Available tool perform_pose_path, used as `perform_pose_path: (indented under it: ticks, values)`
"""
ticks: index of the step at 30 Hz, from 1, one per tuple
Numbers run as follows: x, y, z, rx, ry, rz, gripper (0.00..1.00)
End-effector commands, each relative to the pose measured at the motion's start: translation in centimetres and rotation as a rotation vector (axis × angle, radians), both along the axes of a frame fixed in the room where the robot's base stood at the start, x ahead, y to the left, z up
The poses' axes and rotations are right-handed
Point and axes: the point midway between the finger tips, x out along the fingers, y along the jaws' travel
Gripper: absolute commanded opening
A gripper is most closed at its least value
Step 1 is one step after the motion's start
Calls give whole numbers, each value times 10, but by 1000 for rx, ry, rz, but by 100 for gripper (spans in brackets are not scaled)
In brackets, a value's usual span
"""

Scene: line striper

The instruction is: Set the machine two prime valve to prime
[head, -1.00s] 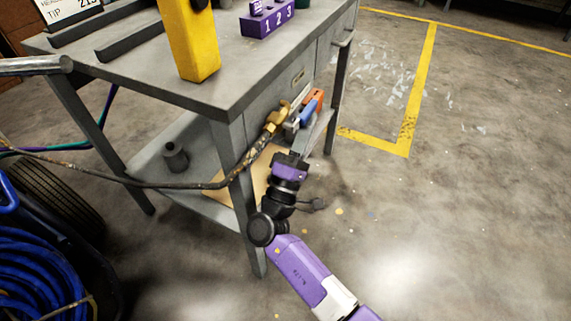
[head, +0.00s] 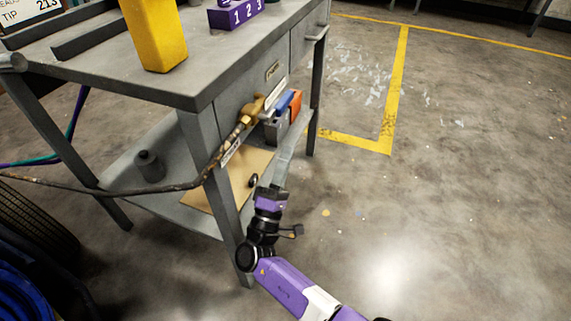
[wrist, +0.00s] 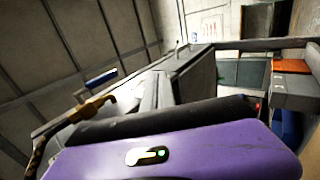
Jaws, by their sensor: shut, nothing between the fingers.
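In the head view, a brass fitting (head: 254,109) on a dark hose sits at the workbench's front side. To its right is a grey block (head: 276,129) with blue and orange parts (head: 295,104). I cannot tell whether any of these is the machine two prime valve. My gripper (head: 284,158) is shut and empty, its grey fingers pointing up just below the grey block; contact is unclear. In the wrist view, my shut fingers (wrist: 186,78) point away, with the brass fitting (wrist: 96,106) and a blue part (wrist: 100,77) to the left.
The grey workbench (head: 150,82) carries a yellow post (head: 155,35) and a purple block marked 1 2 3 (head: 237,14). Its lower shelf holds a dark cylinder (head: 150,166). Blue coiled hose (head: 35,285) is at lower left. The floor at right is clear.

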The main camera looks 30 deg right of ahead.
Motion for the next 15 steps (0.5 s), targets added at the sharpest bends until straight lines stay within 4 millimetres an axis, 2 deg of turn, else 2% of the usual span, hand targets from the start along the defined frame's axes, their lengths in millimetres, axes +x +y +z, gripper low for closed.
perform_pose_path:
  ticks: [6, 15]
  values:
    - [0, 0, -18, 0, 0, 0, 0]
    - [0, 0, -20, 0, -1, 1, 0]
